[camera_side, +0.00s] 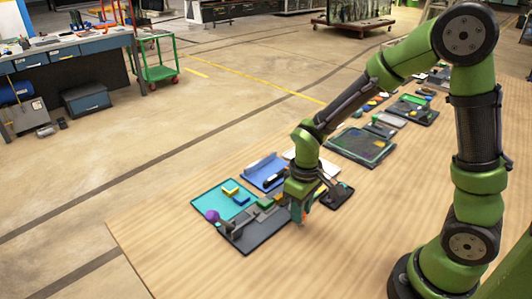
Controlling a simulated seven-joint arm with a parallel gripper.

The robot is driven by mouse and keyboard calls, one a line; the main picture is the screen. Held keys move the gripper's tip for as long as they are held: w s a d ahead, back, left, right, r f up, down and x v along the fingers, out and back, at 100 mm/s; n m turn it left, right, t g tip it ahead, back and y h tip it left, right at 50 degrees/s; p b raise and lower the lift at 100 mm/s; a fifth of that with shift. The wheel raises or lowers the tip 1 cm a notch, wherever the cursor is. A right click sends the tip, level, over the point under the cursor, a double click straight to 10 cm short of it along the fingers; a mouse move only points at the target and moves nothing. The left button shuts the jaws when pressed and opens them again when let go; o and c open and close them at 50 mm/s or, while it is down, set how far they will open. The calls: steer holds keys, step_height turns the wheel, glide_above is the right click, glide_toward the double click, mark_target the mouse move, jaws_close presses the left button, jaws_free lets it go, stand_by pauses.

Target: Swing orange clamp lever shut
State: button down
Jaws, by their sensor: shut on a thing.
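My gripper (299,212) is low over the table at the right edge of a dark grey plate (262,233), fingers pointing down. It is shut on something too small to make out. I cannot pick out an orange clamp lever in this view; the gripper and wrist hide part of the plate's right side. The plate carries grey blocks and a bar. A purple knob (212,216) stands at its left end.
A teal panel (207,200) with yellow and blue pieces lies behind the plate. A blue tray (262,170) and a black fixture (342,194) are close by. More boards (362,146) run toward the back right. The wooden table (190,268) is clear in front.

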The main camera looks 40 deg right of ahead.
steer(key=d+n, duration=0.1)
steer(key=n, duration=0.1)
steer(key=d+n, duration=0.1)
steer(key=n, duration=0.1)
steer(key=shift+s+d+n, duration=0.1)
steer(key=shift+s+n, duration=0.2)
steer(key=shift+s, duration=0.05)
steer(key=d+n, duration=0.1)
steer(key=n, duration=0.1)
steer(key=d+n, duration=0.1)
steer(key=shift+n, duration=0.4)
steer(key=d+n, duration=0.1)
steer(key=n, duration=0.1)
steer(key=w+d+n, duration=0.1)
steer(key=n, duration=0.1)
steer(key=shift+w+d+n, duration=0.25)
steer(key=shift+n, duration=0.6)
steer(key=shift+w+d+n, duration=0.2)
steer(key=shift+d+n, duration=0.05)
steer(key=shift+n, duration=0.6)
steer(key=c, duration=0.9)
jaws_free()
step_height(320, 180, up, 17)
steer(key=shift+f, duration=0.1)
